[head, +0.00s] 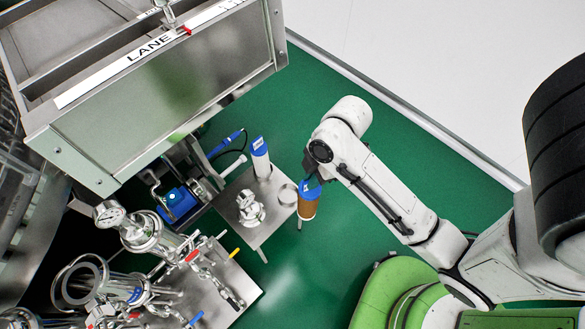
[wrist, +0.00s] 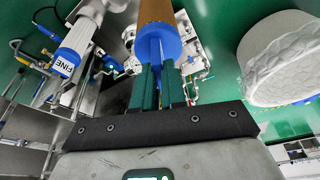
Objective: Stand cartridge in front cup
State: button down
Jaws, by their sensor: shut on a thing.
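The cartridge (head: 307,208), brown with a blue cap, hangs upright or nearly so from my gripper (head: 311,180). In the wrist view, the green fingers of my gripper (wrist: 160,85) are closed on its blue cap (wrist: 158,42), and the brown body (wrist: 156,11) runs beyond the top edge. An empty-looking metal cup (head: 287,194) is at the right corner of a small steel stand (head: 262,231). The cartridge is just right of this cup in the head view, apparently outside it. Its lower end's height above the floor is unclear.
A white cartridge with a blue cap (head: 261,158) stands at the back of the stand; its label shows in the wrist view (wrist: 64,64). A steel fitting (head: 249,207) is beside it. The steel LANE cabinet (head: 170,85) is behind left.

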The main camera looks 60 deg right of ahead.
jog(key=w+d+f, duration=0.6)
jog(key=w+f, duration=0.4)
jog(key=f, duration=0.2)
jog(key=shift+w+d, duration=0.15)
jog(key=c, duration=1.1)
grip_release()
jog(key=shift+f, duration=0.1)
jog(key=v, duration=1.1)
jog(key=s+a+r+m+g+h, duration=0.1)
jog(key=s+a+r+m+h, duration=0.1)
jog(key=s+a+m, duration=0.9)
jog(key=a, duration=0.3)
jog(key=shift+s+h, duration=0.3)
